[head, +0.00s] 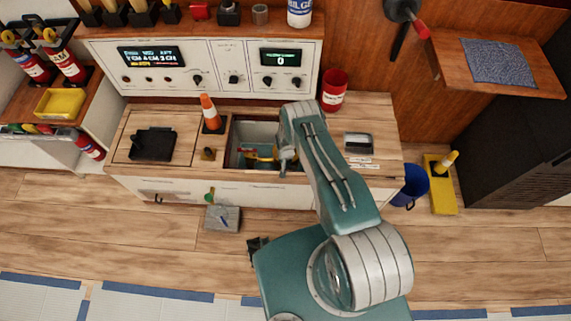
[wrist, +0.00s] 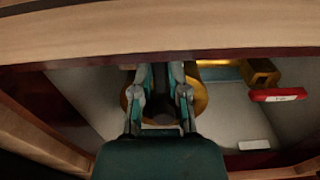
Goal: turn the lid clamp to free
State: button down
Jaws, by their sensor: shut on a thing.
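A small brass and dark fitting (head: 208,153) sits on the bench between a wooden lid panel (head: 130,153) and an open well (head: 235,158); it looks like the lid clamp, but I cannot tell how it is turned. My gripper reaches into the well, its tips hidden by my arm in the head view. The grip point is partly hidden between the fingers. A brass pipe with a red handle (wrist: 278,95) is to the right of it.
A wooden edge (wrist: 160,30) crosses the wrist view.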

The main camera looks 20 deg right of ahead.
jog(key=c, duration=0.6)
grip_release()
jog(key=shift+c, duration=0.2)
jog(key=shift+r, duration=0.1)
notch_tip(320, 180, up, 12)
jog(key=shift+f, duration=0.2)
